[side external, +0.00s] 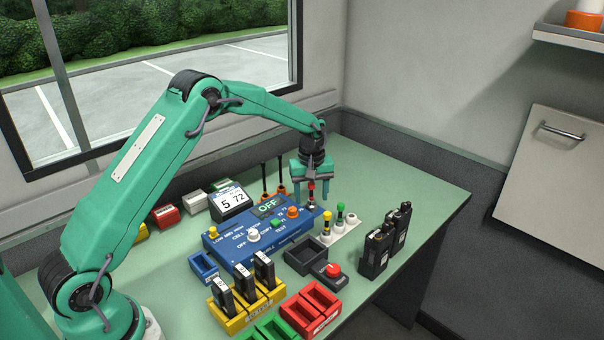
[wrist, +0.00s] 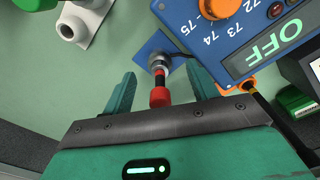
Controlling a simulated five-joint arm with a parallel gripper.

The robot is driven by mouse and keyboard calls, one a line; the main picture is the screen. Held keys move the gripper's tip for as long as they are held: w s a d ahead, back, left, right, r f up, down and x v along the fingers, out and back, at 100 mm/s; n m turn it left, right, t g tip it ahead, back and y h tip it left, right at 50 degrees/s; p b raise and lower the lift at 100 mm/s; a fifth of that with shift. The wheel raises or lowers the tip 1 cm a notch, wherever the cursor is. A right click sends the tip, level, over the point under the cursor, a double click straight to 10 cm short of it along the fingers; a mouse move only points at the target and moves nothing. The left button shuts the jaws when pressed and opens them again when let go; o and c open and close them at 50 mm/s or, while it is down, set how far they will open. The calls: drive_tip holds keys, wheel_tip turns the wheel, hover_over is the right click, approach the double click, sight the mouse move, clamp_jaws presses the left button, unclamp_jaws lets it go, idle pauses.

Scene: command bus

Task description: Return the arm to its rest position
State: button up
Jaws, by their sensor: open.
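My gripper (side external: 311,192) is at the end of my extended teal arm, pointing down beside the right end of the blue control box (side external: 236,254). Its two fingers are apart. A red-topped plug (side external: 311,188) stands upright between them. In the wrist view my gripper (wrist: 160,74) shows a gap on both sides of the red plug (wrist: 159,96), with no finger visibly touching it. The plug's grey base sits on a small blue tab by the box. The box display reads OFF.
A white holder (side external: 346,227) with a green-topped plug is close right of my gripper. Black radios (side external: 376,250) stand further right. A yellow charger (side external: 230,321) with black packs, red bins (side external: 306,313) and a grey tray (side external: 303,259) lie in front. The table's right end is clear.

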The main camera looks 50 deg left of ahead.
drive_tip(key=shift+r, duration=0.15)
drive_tip(key=shift+r, duration=3.35)
drive_tip(key=shift+s+d+r, duration=0.1)
drive_tip(key=shift+s+r, duration=0.15)
drive_tip(key=shift+r, duration=0.35)
drive_tip(key=s+d+r+m+t, duration=0.35)
drive_tip(key=s+r+m, duration=0.25)
drive_tip(key=s+r, duration=0.85)
drive_tip(key=s+d+m+t, duration=0.1)
drive_tip(key=s+m, duration=0.1)
drive_tip(key=s, duration=0.8)
drive_tip(key=s+d+f+m+t, duration=0.1)
drive_tip(key=s+d+m, duration=0.1)
drive_tip(key=s, duration=0.7)
drive_tip(key=shift+s+f+m, duration=0.15)
drive_tip(key=shift+s+m, duration=0.2)
drive_tip(key=shift+m, duration=0.35)
